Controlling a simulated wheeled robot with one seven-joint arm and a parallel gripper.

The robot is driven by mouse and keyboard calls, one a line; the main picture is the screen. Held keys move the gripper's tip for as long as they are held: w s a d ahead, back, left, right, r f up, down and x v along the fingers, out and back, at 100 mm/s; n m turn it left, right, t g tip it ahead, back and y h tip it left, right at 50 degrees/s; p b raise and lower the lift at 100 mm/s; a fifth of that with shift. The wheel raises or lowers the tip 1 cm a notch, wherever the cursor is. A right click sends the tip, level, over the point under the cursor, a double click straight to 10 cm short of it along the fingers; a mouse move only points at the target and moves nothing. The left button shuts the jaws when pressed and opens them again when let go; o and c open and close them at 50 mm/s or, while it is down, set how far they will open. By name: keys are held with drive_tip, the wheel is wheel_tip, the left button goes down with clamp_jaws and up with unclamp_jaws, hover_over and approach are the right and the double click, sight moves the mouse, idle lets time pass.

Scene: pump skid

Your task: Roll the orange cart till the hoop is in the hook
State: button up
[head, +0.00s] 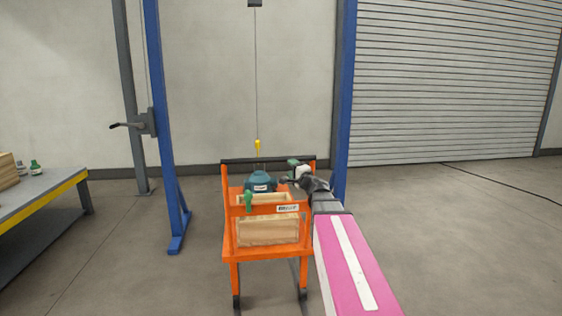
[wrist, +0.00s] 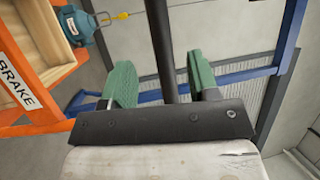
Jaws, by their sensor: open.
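The orange cart (head: 268,254) stands between two blue posts, with a black handle bar (head: 268,161) across its top. It carries a teal pump (head: 261,181), also in the wrist view (wrist: 78,24). A yellow hook block (head: 257,146) hangs on a cable above the pump. In the wrist view the yellow block (wrist: 121,16) shows close to a small hoop (wrist: 103,18) on the pump; whether they are engaged I cannot tell. My gripper (head: 292,165) is at the handle's right end. Its green fingers (wrist: 162,82) are open, with the handle bar (wrist: 163,45) showing between them.
A green lever (head: 248,201) and a BRAKE label (head: 287,209) are on the cart, above a wooden crate (head: 268,231). The blue posts (head: 166,130) flank the cart. A workbench (head: 42,194) stands at left. The floor at right is clear except for a cable.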

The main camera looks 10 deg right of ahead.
sight(283, 161)
drive_tip(key=x, duration=0.9)
drive_tip(key=shift+w, duration=0.15)
clamp_jaws()
drive_tip(key=w, duration=1.2)
drive_tip(key=shift+w+d, duration=0.2)
drive_tip(key=shift+w, duration=0.15)
unclamp_jaws()
